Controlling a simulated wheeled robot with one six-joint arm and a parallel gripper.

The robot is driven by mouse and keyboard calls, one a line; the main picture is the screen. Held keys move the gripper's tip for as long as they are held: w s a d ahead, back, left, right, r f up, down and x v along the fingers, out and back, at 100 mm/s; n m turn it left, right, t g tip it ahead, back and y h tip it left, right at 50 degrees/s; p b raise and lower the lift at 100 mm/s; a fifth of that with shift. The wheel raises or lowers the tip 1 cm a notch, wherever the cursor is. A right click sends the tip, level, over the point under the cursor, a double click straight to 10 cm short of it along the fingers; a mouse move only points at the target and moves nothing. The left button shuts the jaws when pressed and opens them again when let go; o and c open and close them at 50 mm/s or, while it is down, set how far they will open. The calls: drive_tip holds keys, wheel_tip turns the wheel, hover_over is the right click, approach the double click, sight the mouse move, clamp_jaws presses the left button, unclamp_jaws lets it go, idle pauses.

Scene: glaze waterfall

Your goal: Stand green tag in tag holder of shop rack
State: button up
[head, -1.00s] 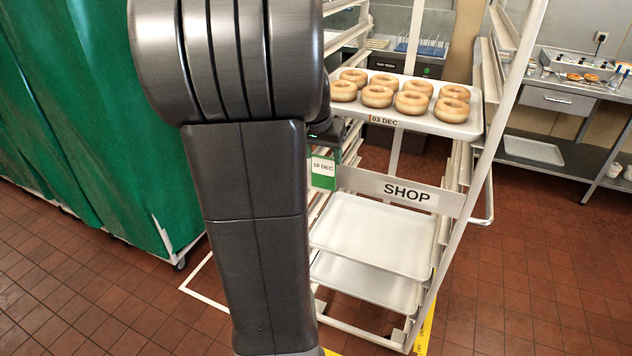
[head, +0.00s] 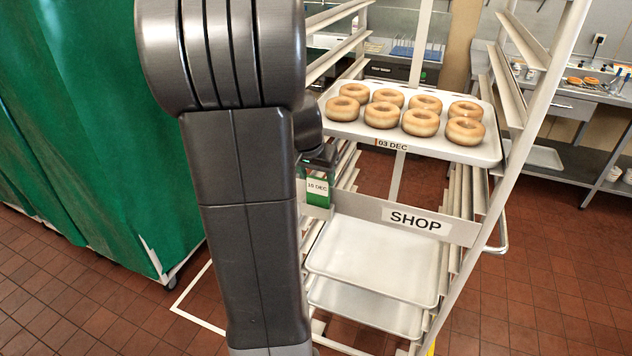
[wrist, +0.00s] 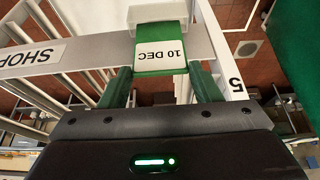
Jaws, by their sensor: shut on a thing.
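My gripper (wrist: 161,84) is shut on the green tag (wrist: 160,60), which has a white label reading "10 DEC". In the head view the tag (head: 317,198) hangs upright below my gripper (head: 318,160), at the left end of the SHOP bar of the shop rack (head: 372,212). In the wrist view, which is upside down, a white block that looks like the tag holder (wrist: 150,15) lies at the tag's lower edge. The two look touching or very close. I cannot tell whether the tag is inside it. My arm hides part of the rack's left side.
The rack carries a tray (head: 345,128) of several doughnuts with an orange-brown "03 DEC" tag (head: 391,145). Empty trays (head: 372,262) sit below the bar. A green-covered rack (head: 90,130) stands left. A steel counter (head: 570,100) is at the back right. Floor at right is clear.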

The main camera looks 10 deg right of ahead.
drive_tip(key=shift+f, duration=1.2)
drive_tip(key=shift+f, duration=0.1)
drive_tip(key=o, duration=1.2)
drive_tip(key=shift+a+r, duration=0.1)
drive_tip(key=shift+r, duration=0.5)
drive_tip(key=v, duration=1.1)
drive_tip(key=shift+s+b, duration=0.1)
drive_tip(key=shift+b, duration=0.3)
